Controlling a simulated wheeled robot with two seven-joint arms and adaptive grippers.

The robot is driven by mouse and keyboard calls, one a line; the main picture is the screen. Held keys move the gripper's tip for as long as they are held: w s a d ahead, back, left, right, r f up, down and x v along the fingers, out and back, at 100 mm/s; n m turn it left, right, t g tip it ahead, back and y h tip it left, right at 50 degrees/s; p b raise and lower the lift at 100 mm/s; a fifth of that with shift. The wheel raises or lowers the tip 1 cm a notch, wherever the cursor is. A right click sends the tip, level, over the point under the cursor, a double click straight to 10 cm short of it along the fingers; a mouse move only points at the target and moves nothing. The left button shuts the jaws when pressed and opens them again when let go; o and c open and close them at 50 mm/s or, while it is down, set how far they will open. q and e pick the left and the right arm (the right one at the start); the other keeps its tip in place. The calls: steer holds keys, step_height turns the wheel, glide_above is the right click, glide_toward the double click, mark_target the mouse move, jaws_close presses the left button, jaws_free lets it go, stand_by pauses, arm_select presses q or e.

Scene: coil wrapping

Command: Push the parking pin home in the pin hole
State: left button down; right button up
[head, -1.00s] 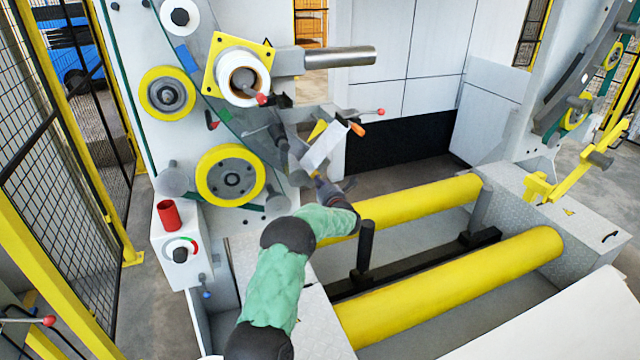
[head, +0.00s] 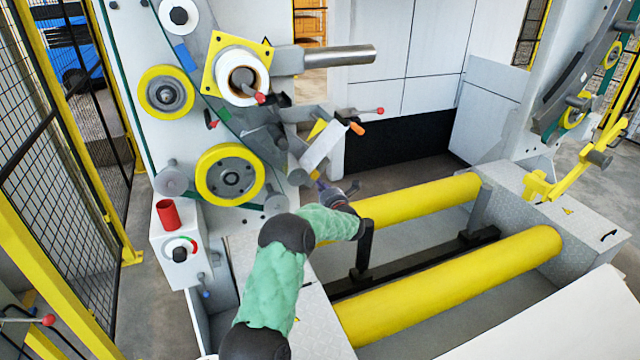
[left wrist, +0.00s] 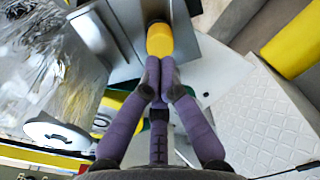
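My left gripper (head: 328,190) is in front of the wrapping machine's lower right side, below the tilted white plate, and is small and partly hidden by its own wrist in the head view. In the left wrist view, its purple fingers (left wrist: 159,70) are together at the tips. A yellow round end (left wrist: 159,40), which looks like the parking pin's head, is right at the fingertips, beside a grey metal plate. It is wider than the closed tips, and I cannot tell whether they touch it. The pin hole and the pin's depth are hidden. My right gripper is not in view.
Two yellow rollers (head: 450,285) lie right of my arm, with a black upright post (head: 364,245) close to my wrist. The tilted white plate (head: 322,146) and an orange-tipped lever (head: 356,128) are just above the gripper. A red cylinder (head: 168,214) stands on the control box.

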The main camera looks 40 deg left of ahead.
arm_select(q)
steer(key=v, duration=1.1)
steer(key=shift+s+d, duration=0.2)
steer(key=shift+d, duration=0.1)
